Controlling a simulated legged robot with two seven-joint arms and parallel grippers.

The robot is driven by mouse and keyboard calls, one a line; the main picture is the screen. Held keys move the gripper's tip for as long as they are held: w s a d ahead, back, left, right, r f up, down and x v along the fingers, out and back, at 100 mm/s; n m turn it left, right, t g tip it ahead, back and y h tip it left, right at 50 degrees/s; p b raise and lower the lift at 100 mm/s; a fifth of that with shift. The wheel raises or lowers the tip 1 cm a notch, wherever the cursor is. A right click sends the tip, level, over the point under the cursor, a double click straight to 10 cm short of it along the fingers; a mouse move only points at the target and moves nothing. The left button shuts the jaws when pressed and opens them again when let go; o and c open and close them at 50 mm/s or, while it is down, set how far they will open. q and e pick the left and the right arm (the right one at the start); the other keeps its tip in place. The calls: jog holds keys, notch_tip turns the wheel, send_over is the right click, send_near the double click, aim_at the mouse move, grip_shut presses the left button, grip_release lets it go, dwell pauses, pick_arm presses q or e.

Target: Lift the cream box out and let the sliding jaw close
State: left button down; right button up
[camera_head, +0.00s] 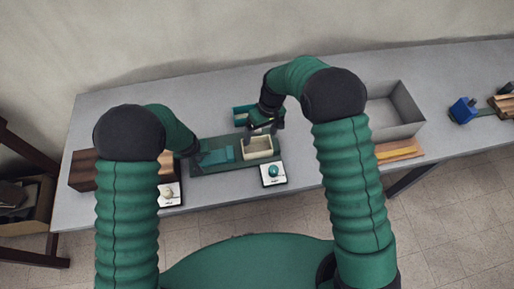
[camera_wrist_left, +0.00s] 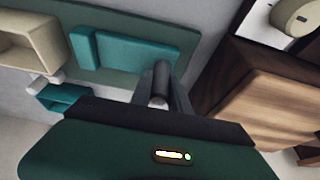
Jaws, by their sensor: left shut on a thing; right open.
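The cream box (camera_head: 258,153) sits at the right end of the dark green board (camera_head: 205,170). It also shows at the upper left of the left wrist view (camera_wrist_left: 28,48). The teal sliding jaw (camera_head: 216,157) lies just left of the box; in the left wrist view the jaw (camera_wrist_left: 130,52) is beside it. My left gripper (camera_head: 190,152) is at the jaw's left end, shut on a dark upright post (camera_wrist_left: 162,75), seemingly the jaw's handle. My right gripper (camera_head: 264,130) is open over the box's far side; its contact with the box cannot be told.
A teal open container (camera_head: 242,113) stands behind the board. A card with a teal knob (camera_head: 273,173) and one with a cream knob (camera_head: 168,193) lie in front.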

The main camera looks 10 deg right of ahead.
aim_at(257, 150)
jog(key=f+m, duration=0.2)
jog(key=m, duration=0.5)
jog(key=a+f+m+h, duration=0.1)
jog(key=f+m, duration=0.2)
jog(key=m, duration=0.4)
jog(key=f+m+h, duration=0.1)
jog(key=f+m, duration=0.1)
jog(key=m, duration=0.5)
jog(key=shift+w+a+f+m, duration=0.15)
jog(key=shift+f+m, duration=0.25)
jog(key=c, duration=1.5)
